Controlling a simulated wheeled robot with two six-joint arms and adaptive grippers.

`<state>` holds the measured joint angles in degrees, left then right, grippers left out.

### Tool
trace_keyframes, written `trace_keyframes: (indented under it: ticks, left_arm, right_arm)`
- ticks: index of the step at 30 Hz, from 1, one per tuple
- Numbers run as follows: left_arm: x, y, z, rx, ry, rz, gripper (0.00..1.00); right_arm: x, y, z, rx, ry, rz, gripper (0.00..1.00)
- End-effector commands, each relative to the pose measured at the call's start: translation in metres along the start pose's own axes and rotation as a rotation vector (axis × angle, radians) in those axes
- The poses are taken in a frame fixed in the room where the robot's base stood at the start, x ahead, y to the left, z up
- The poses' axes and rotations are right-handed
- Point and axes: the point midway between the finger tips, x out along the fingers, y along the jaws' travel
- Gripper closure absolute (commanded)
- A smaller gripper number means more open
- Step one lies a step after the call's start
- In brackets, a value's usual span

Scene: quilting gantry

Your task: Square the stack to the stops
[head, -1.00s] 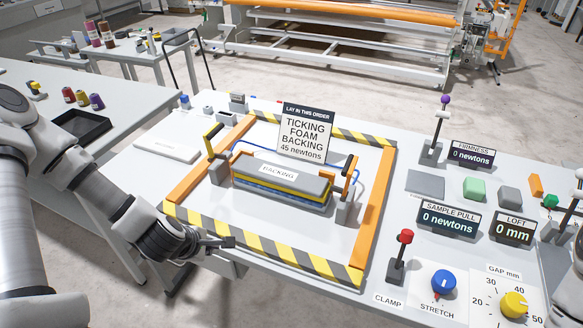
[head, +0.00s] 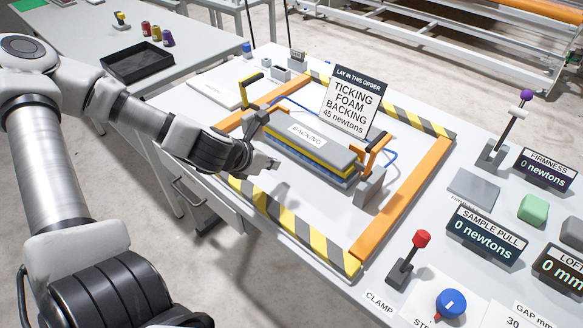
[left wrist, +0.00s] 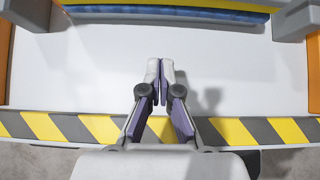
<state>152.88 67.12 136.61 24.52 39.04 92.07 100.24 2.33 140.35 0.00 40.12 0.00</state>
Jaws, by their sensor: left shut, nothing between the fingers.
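The stack (head: 318,146) lies in the taped frame, with a grey top layer labelled BACKING, a yellow layer under it and blue at the bottom. Its front edge shows blue at the top of the left wrist view (left wrist: 170,14). A grey stop block stands at each end; the right one (head: 369,188) has an orange bar. The grey blocks also show in the left wrist view at upper left (left wrist: 30,12) and upper right (left wrist: 296,18). My left gripper (head: 272,164) is shut and empty, in front of the stack, apart from it in the wrist view (left wrist: 160,62). My right gripper is out of view.
A black-and-yellow striped strip (head: 290,222) runs along the front, with orange rails (head: 405,205) at the sides. An order sign (head: 350,105) stands behind the stack. A red-knobbed clamp lever (head: 409,258) and readouts (head: 487,235) are on the right. White table shows before the stack.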

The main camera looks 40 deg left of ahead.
Motion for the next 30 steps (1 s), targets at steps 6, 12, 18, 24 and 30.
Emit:
trace_keyframes:
  ticks: [6, 12, 18, 24, 30]
  left_arm:
    - [0.047, 0.001, -0.007, 0.011, 0.004, 0.005, 1.0]
    - [0.067, 0.0, 0.018, 0.008, 0.002, 0.002, 1.0]
    - [0.074, 0.0, 0.028, 0.002, 0.001, 0.0, 1.0]
    - [0.074, 0.0, 0.029, 0.0, 0.001, 0.0, 1.0]
    - [0.083, 0.001, 0.029, 0.003, 0.0, 0.002, 1.0]
  right_arm:
    - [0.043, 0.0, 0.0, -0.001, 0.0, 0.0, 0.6]
    - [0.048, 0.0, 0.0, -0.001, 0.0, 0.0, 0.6]
    - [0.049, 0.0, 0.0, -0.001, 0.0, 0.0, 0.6]
    - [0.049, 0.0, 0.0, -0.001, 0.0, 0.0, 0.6]
    - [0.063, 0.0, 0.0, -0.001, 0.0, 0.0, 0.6]
